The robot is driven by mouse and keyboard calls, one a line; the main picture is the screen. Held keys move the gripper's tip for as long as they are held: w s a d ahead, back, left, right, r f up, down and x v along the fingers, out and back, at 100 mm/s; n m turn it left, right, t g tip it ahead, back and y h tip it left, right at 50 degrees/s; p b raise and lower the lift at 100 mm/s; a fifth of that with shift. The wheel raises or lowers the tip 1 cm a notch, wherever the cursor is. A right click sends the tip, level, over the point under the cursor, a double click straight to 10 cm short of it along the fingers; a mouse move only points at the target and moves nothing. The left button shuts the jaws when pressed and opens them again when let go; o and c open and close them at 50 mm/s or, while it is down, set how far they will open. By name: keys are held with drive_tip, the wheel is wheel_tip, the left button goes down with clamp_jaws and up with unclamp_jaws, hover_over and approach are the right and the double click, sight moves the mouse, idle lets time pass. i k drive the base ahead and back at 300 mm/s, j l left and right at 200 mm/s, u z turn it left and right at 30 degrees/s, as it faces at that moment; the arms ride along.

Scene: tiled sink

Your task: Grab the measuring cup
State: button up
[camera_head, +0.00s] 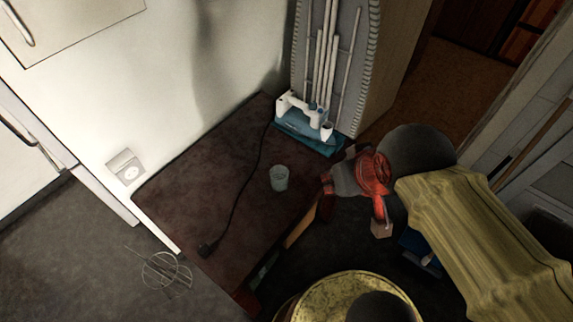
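The measuring cup appears to be the small pale grey-blue cup (279,178), standing upright on the dark brown tabletop (190,185), right of its middle. No handle or markings can be made out on it. My gripper (352,208), with red and grey parts, is to the right of the cup, near the table's right edge. Its fingers look spread apart, with nothing seen between them. It is apart from the cup and does not touch it.
A teal-based device (305,124) with white parts stands at the table's back corner. A black cord (237,205) with a plug (207,249) runs left of the cup. A wall socket (126,168) is at left. A thin wire object (166,272) shows beyond the table's lower-left edge.

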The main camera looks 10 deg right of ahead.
sight(278, 185)
drive_tip(key=k+j+u, duration=0.15)
drive_tip(key=k+j, duration=0.5)
drive_tip(key=i+j, duration=0.1)
drive_tip(key=j, duration=0.3)
drive_tip(key=i+j+u, duration=0.1)
drive_tip(key=j, duration=0.3)
drive_tip(key=i+j, duration=0.1)
drive_tip(key=j, duration=0.3)
drive_tip(key=i+j+u, duration=0.1)
drive_tip(key=i, duration=0.25)
drive_tip(key=j, duration=0.1)
